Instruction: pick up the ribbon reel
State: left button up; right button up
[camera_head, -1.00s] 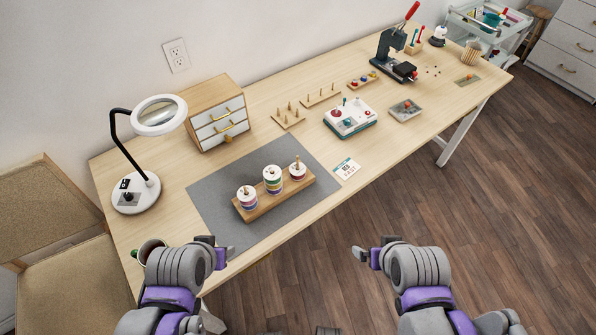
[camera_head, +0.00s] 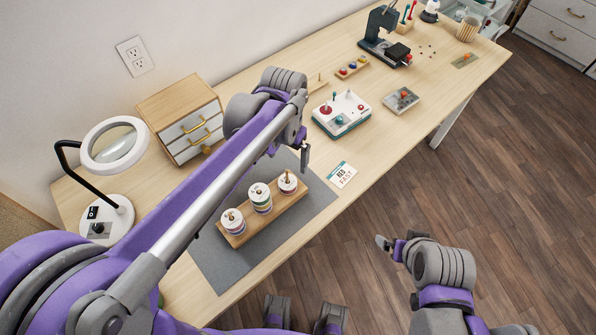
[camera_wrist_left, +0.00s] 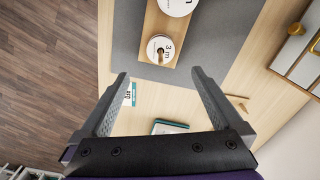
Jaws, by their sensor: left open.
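Several ribbon reels stand on pegs of a wooden stand (camera_head: 250,232) on the grey mat (camera_head: 214,265). The left reel (camera_head: 233,221), middle reel (camera_head: 261,199) and right reel (camera_head: 287,183) have white tops and coloured bands. My left gripper (camera_head: 304,157) hangs above the table, just beyond the right reel. In the left wrist view its open, empty fingers (camera_wrist_left: 160,73) point toward a reel marked "3 m" (camera_wrist_left: 160,48), which lies beyond the fingertips, and part of another reel (camera_wrist_left: 177,5) shows. My right gripper (camera_head: 385,244) is beyond the table's front edge; its jaw opening is unclear.
My left arm covers part of the table. A magnifier lamp (camera_head: 113,146) and a drawer box (camera_head: 185,118) stand at left. A white-and-teal device (camera_head: 342,113), a card (camera_head: 342,174) and a grey tray (camera_head: 401,100) lie to the right. The front right tabletop is fairly clear.

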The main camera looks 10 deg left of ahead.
aim_at(287, 179)
pick_arm(q)
jog(key=f, duration=0.4)
jog(key=shift+s+f, duration=0.2)
jog(key=shift+f, duration=0.1)
jog(key=shift+a+f+b, duration=0.15)
jog(key=shift+f+b, duration=0.2)
jog(key=shift+f, duration=2.65)
jog(key=c, duration=1.4)
pick_arm(e)
jog(key=shift+s+f, duration=0.3)
jog(key=shift+f, duration=0.15)
pick_arm(q)
jog(key=shift+r, duration=0.15)
notch_tip(287, 179, up, 18)
jog(key=p, duration=0.1)
jog(key=shift+p, duration=0.35)
pick_arm(e)
jog(key=shift+w+r, duration=0.25)
jog(key=shift+r, duration=0.8)
pick_arm(q)
jog(key=shift+f, duration=0.25)
